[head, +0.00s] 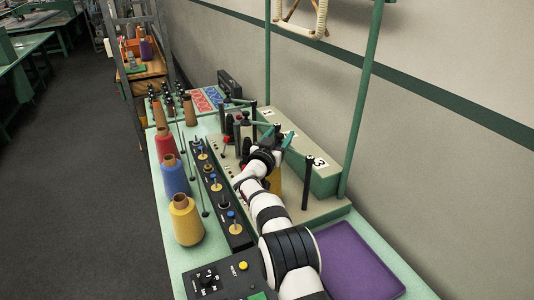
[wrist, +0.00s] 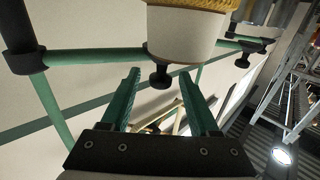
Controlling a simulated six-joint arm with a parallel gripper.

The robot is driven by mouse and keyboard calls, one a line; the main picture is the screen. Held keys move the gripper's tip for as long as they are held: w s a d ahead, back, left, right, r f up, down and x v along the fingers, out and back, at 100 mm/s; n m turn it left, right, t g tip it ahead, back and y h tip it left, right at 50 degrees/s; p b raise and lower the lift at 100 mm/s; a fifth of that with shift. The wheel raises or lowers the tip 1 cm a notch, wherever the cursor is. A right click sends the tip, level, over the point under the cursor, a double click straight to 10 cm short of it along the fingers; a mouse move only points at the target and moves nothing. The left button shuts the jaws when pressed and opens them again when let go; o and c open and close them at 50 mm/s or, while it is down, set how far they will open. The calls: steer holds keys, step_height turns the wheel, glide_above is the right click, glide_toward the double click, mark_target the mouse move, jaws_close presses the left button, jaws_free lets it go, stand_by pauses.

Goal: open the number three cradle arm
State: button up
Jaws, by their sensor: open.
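My gripper (head: 277,135) is open, with its two green fingers pointing up past the cradle block; its fingertips also show in the wrist view (wrist: 159,80). In the wrist view, a green cradle arm (wrist: 95,55) runs from a black collar (wrist: 20,60) to a black knob (wrist: 160,75). The knob appears between the fingertips, with no clear contact. A pale cone with yellow yarn (wrist: 185,30) is just above it. In the head view, the number three label (head: 320,162) is beside a black post (head: 307,182); my arm hides much of that station.
A green rail frame (head: 362,100) stands close to the right. Yarn cones in yellow (head: 186,222), blue (head: 174,178) and red (head: 165,143) line the left side. A control box (head: 222,282) and purple tray (head: 357,262) lie at the front.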

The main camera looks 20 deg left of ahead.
steer(key=s, duration=1.2)
steer(key=shift+s+a, duration=0.2)
steer(key=shift+s, duration=0.05)
